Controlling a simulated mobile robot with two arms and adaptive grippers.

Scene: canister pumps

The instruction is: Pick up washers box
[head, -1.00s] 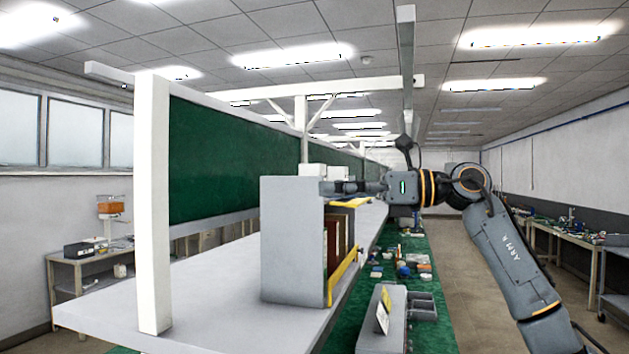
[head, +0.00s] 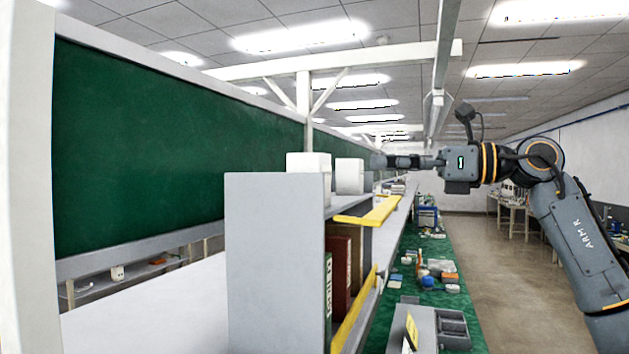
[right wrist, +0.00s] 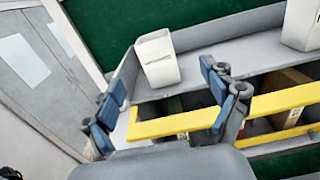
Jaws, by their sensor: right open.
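Two white boxes stand on top of the grey shelf unit in the head view, a nearer box (head: 308,166) and a farther box (head: 349,176). White boxes also show in the right wrist view, one near the middle (right wrist: 158,60) and one at the upper right (right wrist: 302,24). I cannot read a label that tells which is the washers box. My right gripper (head: 378,161) reaches in from the right at about box height. In the right wrist view its fingers (right wrist: 168,98) are spread and empty, with the middle box beyond them, apart from them. My left gripper is out of view.
The grey shelf unit (head: 275,262) has yellow front rails (head: 372,212) and binders (head: 340,278) inside. It stands on a long white surface (head: 150,310). Loose parts lie on the green bench mat (head: 412,262). A white post is at the far left. The aisle floor is clear.

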